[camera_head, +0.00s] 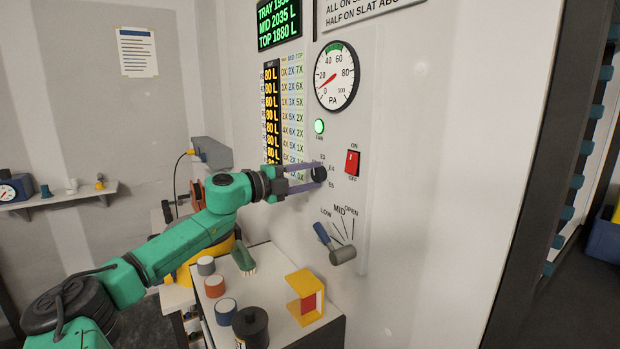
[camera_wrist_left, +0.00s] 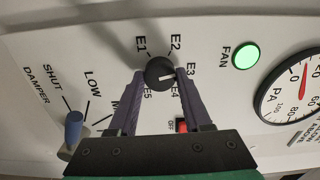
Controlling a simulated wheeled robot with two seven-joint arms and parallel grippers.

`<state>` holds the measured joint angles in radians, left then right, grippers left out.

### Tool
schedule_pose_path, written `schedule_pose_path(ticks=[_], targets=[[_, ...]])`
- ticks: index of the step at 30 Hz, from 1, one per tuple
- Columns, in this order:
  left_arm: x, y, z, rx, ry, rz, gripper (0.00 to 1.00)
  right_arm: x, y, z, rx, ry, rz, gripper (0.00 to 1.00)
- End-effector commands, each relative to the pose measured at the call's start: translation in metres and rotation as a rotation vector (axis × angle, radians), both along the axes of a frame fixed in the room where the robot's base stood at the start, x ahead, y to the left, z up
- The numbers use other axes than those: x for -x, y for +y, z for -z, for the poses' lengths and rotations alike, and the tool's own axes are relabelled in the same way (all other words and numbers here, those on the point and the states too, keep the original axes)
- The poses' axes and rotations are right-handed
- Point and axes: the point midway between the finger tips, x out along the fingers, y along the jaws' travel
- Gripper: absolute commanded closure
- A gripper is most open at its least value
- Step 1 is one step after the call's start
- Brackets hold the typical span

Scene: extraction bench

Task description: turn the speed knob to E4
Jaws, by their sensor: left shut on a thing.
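The speed knob (camera_head: 319,174) is a round black dial on the white panel. It also shows in the left wrist view (camera_wrist_left: 158,70), with the labels E1 to E5 around it. Its white mark points to the right, around E3 and E4; I cannot tell exactly which. My left gripper (camera_head: 312,175) reaches in from the left and is shut on the knob, with one purple finger on each side; the fingers also show in the left wrist view (camera_wrist_left: 159,76). The E4 label (camera_wrist_left: 175,89) lies beside the right finger. My right gripper is not in view.
A red switch (camera_head: 352,162) and a green fan light (camera_head: 319,126) are close to the knob. A damper lever (camera_head: 343,255) sticks out below. The pressure gauge (camera_head: 337,76) is above. Jars and a yellow holder (camera_head: 305,297) stand on the bench below.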

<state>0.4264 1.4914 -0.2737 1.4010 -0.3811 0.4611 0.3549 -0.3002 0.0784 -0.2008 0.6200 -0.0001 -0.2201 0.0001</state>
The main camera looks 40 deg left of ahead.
Motion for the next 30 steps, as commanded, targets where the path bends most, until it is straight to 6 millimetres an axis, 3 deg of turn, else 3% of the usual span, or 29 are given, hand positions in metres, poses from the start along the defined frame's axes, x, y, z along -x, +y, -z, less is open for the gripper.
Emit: schedule_pose_path(ticks=[30], targets=[[0.0,0.0,0.004,-0.916,-0.274,0.004,1.0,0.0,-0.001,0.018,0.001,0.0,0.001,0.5]])
